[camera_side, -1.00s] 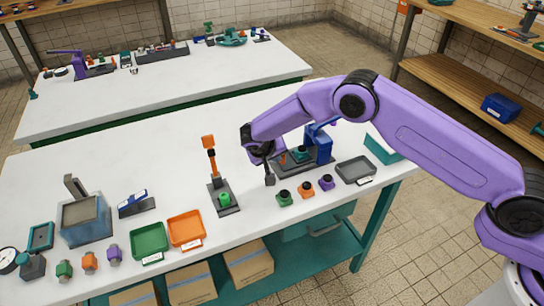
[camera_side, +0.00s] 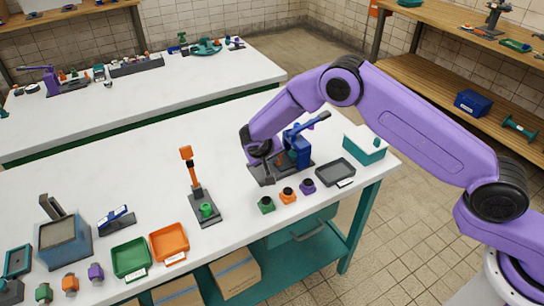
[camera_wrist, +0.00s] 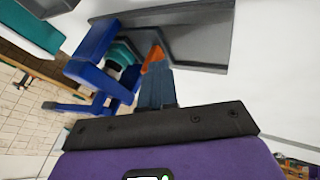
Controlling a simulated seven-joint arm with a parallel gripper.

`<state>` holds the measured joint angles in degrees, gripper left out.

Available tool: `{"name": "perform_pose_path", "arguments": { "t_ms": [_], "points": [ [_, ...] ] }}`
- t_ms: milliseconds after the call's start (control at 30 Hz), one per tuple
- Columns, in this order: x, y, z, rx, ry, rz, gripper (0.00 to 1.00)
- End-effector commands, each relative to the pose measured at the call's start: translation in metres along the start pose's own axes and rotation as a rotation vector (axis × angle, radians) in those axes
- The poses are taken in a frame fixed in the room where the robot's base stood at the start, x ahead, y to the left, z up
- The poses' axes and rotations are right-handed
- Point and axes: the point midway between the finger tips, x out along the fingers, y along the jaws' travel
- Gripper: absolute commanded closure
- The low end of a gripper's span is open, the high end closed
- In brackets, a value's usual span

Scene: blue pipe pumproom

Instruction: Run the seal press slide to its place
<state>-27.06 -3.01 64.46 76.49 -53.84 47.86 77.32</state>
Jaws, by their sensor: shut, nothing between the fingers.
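The seal press (camera_side: 298,148) has a blue frame and lever on a grey base, at the right of the white table. A small orange part (camera_side: 280,160), possibly its slide, shows low beside the frame; it also shows in the wrist view (camera_wrist: 153,58), just beyond my fingertips. A teal part (camera_wrist: 124,55) is partly hidden inside the blue frame. My gripper (camera_side: 268,178) points down at the press's left end, low over the grey base. Its fingers are shut and empty, touching or very close to the orange part; I cannot tell which.
Green, orange and purple small pieces (camera_side: 287,196) stand in front of the press. A grey tray (camera_side: 335,172) and a teal box (camera_side: 366,147) lie to the right. An orange-handled stand (camera_side: 204,208) is to the left. The table behind it is clear.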

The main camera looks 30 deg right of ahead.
Motion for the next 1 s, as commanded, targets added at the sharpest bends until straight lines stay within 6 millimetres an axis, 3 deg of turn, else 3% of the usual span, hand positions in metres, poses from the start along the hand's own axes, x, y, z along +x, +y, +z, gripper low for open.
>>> {"name": "perform_pose_path", "arguments": {
  "t_ms": [200, 633, 800, 1000],
  "points": [
    [-0.018, -0.034, 0.001, -0.005, 0.007, -0.012, 1.00],
    [-0.098, -0.033, 0.000, -0.005, 0.009, -0.016, 1.00],
    [-0.114, -0.033, 0.000, -0.005, 0.008, -0.015, 1.00],
    [-0.119, -0.033, 0.001, -0.005, 0.007, -0.014, 1.00]
  ]
}}
